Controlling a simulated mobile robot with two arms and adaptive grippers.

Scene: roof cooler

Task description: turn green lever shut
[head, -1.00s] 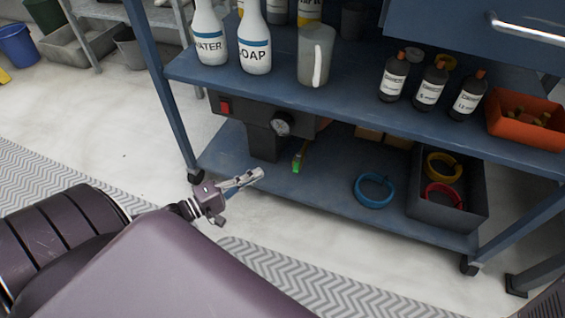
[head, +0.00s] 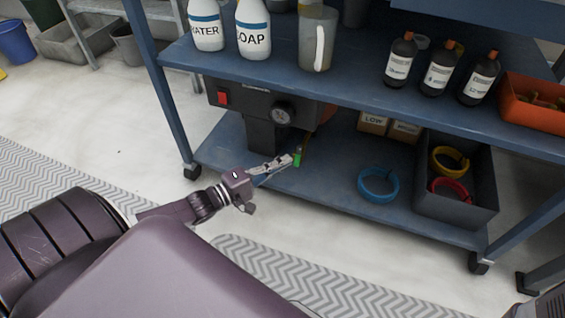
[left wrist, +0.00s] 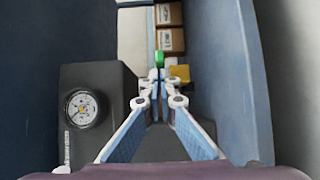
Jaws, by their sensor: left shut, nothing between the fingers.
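The green lever tip (head: 298,158) shows beside the dark machine (head: 255,105) with a gauge, above the lower shelf of the blue rack. Its thin stem rises behind the tip. In the left wrist view the green tip (left wrist: 159,58) is just ahead of my fingertips. My left gripper (head: 287,160) is shut and empty, its fingertips very close to the green tip on its left; I cannot tell whether they touch. The left gripper (left wrist: 158,76) also shows in the wrist view with its fingers together.
A blue ring (head: 378,186) lies on the lower shelf (head: 330,190). A grey bin (head: 455,203) with yellow and red rings stands right. Cardboard boxes (head: 373,122) sit behind. The upper shelf (head: 350,85), with bottles, overhangs the lever. A gauge (left wrist: 82,108) is left in the wrist view.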

